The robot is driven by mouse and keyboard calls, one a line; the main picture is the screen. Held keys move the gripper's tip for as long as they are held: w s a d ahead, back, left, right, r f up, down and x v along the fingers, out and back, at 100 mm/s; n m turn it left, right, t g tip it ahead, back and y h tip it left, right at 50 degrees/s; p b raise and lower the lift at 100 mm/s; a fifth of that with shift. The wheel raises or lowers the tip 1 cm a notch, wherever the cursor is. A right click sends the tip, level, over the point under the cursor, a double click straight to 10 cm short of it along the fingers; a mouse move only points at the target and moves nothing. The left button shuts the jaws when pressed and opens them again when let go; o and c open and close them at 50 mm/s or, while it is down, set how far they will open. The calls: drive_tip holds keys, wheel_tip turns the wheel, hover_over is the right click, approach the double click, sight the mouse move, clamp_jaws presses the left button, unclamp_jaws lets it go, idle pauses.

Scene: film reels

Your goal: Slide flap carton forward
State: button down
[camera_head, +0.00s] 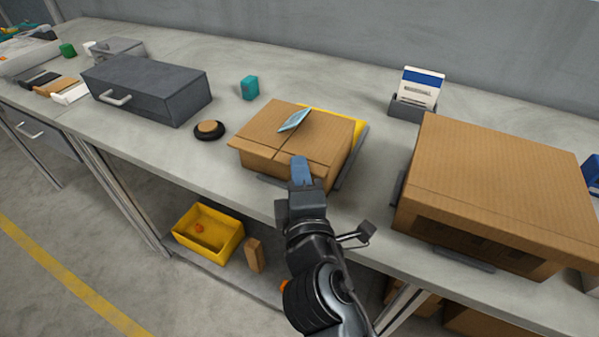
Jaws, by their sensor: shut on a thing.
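The flap carton (268,128) is a brown cardboard box on the workbench, its top flaps lying nearly flat with a seam across them. A light blue flat item (294,120) lies on its top. My gripper (301,170) is at the carton's front edge, right of its middle. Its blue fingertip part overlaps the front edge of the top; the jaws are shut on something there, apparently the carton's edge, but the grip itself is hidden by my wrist. A yellow strip (352,123) and a dark rail (353,160) show along the carton's right side.
A larger brown box (505,180) stands to the right, with a card holder (413,108) behind. A grey drawer box (145,88), a black round dish (209,131) and a teal block (250,87) are left. A yellow bin (209,232) sits on the lower shelf.

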drive_tip(key=shift+f, duration=0.1)
drive_tip(key=c, duration=1.1)
unclamp_jaws()
drive_tip(key=b+v, duration=0.1)
drive_tip(key=v, duration=0.7)
drive_tip(key=s+d+f+m+g, duration=0.1)
drive_tip(key=s+d+f+m, duration=0.35)
drive_tip(key=s+d, duration=0.3)
drive_tip(key=s+d+f+m+g, duration=0.1)
drive_tip(key=s+d+f+m, duration=0.4)
drive_tip(key=s, duration=0.3)
drive_tip(key=s+d+r+m+h, duration=0.2)
drive_tip(key=s+d+r+m, duration=0.2)
drive_tip(key=s, duration=0.4)
drive_tip(key=s+d+r+m+h, duration=0.1)
drive_tip(key=s+d+r+m, duration=0.2)
drive_tip(key=s+d+m, duration=0.4)
drive_tip(key=shift+s+r+g+h, duration=0.35)
drive_tip(key=shift+s+g+h, duration=0.05)
drive_tip(key=shift+s, duration=0.3)
